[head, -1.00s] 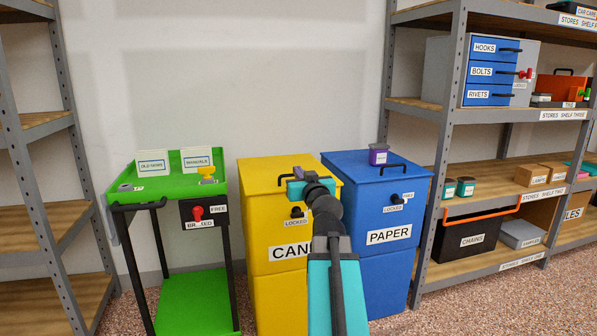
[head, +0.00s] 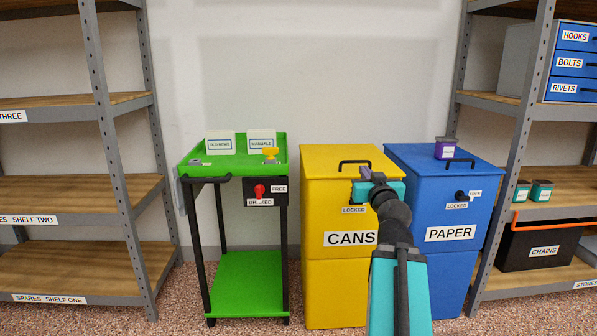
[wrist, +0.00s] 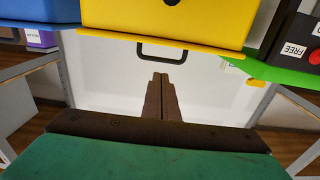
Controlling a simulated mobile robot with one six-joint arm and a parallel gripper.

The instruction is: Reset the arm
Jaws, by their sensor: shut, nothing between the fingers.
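My arm reaches forward from the bottom of the head view, in front of the yellow CANS bin (head: 321,267) and the blue PAPER bin (head: 450,258). My gripper (wrist: 160,78) shows in the wrist view with its two dark fingers together and nothing between them. The same view, which looks upside down, shows the yellow bin's black handle and the pale wall beyond the fingertips. In the head view the teal wrist (head: 388,191) covers part of the yellow bin's front, and the fingers are hard to make out there.
A green trolley (head: 246,283) with two cards, a yellow item and a red knob stands left of the bins. A purple-labelled container (head: 446,149) sits on the blue bin. Shelving (head: 127,190) stands at left and more shelving (head: 512,165) at right. Speckled floor shows in front.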

